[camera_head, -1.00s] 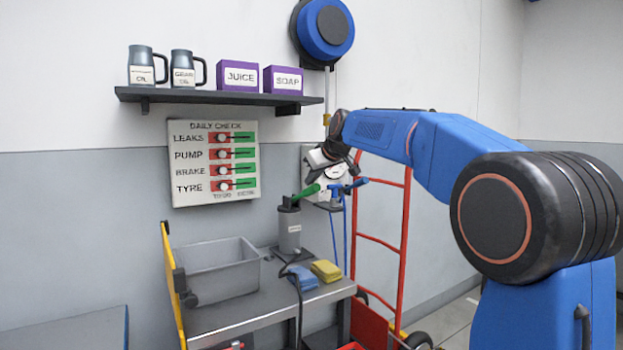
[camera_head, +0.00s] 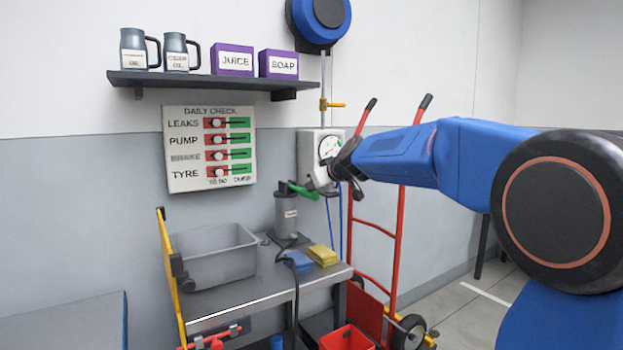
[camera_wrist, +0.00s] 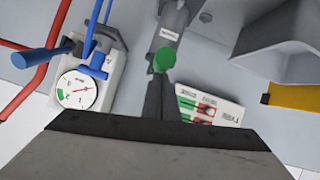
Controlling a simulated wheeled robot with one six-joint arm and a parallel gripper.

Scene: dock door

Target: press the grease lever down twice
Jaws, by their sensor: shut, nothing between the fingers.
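The grease pump (camera_head: 287,212) is a grey cylinder standing on the bench, also in the wrist view (camera_wrist: 170,24). Its green grease lever (camera_head: 303,191) slopes down to the right in the head view. In the wrist view the lever's round green end (camera_wrist: 163,60) lies right at my fingertips. My gripper (camera_head: 312,184) is shut and empty, just above or against the lever; its dark fingers also show in the wrist view (camera_wrist: 160,88). I cannot tell for sure whether they touch. Part of the lever is hidden by my gripper.
A round gauge (camera_head: 330,147) on a wall box is close behind my gripper. A red hand truck (camera_head: 398,240) stands to the right. The bench (camera_head: 222,312) holds a grey bin (camera_head: 215,262), a blue sponge (camera_head: 298,263) and a yellow sponge (camera_head: 322,255).

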